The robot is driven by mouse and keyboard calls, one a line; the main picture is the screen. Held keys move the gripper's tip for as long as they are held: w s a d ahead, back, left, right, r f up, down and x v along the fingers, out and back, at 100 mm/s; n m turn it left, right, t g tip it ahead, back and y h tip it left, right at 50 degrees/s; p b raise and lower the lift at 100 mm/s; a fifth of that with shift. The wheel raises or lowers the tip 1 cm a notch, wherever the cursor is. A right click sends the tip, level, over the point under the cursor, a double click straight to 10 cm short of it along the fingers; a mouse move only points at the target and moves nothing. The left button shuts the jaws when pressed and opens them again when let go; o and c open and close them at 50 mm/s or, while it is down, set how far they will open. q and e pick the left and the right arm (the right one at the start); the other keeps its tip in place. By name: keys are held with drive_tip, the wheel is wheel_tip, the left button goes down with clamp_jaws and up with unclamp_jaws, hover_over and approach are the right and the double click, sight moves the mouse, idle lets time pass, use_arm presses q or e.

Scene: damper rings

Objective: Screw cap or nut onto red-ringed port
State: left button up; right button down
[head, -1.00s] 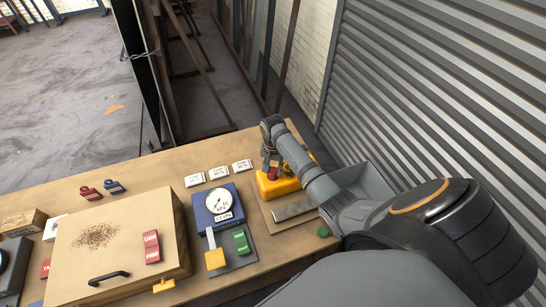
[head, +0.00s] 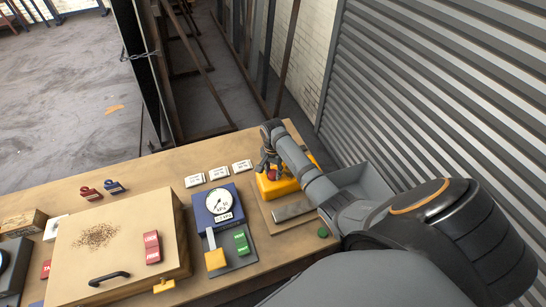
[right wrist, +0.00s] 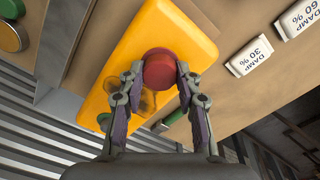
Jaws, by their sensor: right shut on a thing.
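A yellow block (head: 287,188) stands on a wooden board at the right end of the table. My right gripper (head: 271,170) points down over its left part. It is shut on a round red cap (right wrist: 159,66), one finger on each side. The cap is over the yellow block (right wrist: 185,32) in the right wrist view; I cannot tell whether it touches it. Any port or ring under the cap is hidden. Darker round marks on the block show between the fingers. My left gripper is not in view.
White label blocks (head: 219,173) stand left of the yellow block. A blue gauge (head: 213,212) is nearer, beside a wooden box (head: 110,285). A grey bin (head: 372,181) lies behind my right arm. A small green disc (head: 323,232) lies near the table edge.

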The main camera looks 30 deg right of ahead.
drive_tip(key=m, duration=1.5)
drive_tip(key=shift+m, duration=0.3)
drive_tip(key=m, duration=0.5)
drive_tip(key=c, duration=0.8)
unclamp_jaws()
drive_tip(key=shift+c, duration=0.2)
